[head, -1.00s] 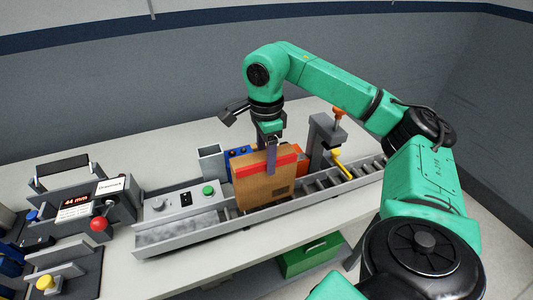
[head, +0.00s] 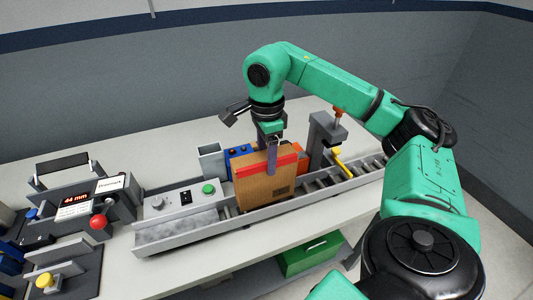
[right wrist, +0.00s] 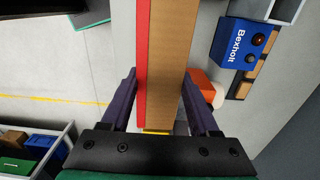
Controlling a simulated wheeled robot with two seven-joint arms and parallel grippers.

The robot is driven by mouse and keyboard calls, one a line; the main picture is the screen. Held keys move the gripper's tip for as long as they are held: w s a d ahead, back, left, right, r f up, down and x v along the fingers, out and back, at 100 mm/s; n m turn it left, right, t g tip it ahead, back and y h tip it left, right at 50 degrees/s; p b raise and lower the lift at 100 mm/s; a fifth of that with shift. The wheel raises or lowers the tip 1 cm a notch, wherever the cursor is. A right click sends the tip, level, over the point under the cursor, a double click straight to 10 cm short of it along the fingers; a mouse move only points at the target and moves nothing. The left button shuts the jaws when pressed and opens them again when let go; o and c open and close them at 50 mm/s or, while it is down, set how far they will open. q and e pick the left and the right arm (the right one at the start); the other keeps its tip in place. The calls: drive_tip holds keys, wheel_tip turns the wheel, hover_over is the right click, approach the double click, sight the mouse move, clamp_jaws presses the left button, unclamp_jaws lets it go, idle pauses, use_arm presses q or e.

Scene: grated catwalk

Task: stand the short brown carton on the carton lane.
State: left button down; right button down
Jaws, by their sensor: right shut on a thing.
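The brown carton (head: 265,190) has a red band along its top edge and stands upright on the carton lane (head: 185,237), a grey channel with rollers at its right part. Its foot is partly hidden by the lane's near rail, so I cannot tell whether it touches the lane bed. My right gripper (head: 271,157) is shut on the carton's top from above. In the right wrist view the carton (right wrist: 170,60) lies between the two fingers (right wrist: 160,105). My left gripper is not in view.
A grey control box with a green button (head: 208,189) is left of the carton. A grey post with an orange knob and yellow lever (head: 342,163) stands to the right. A blue Bexholt box (right wrist: 240,50) is behind. A device reading 44 mm (head: 80,200) sits left.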

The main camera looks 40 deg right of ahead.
drive_tip(key=shift+f+b, duration=1)
drive_tip(key=shift+f, duration=0.45)
drive_tip(key=shift+c, duration=0.3)
unclamp_jaws()
drive_tip(key=shift+o, duration=0.3)
wheel_tip(320, 180, up, 8)
drive_tip(key=p, duration=0.7)
drive_tip(key=shift+r, duration=0.15)
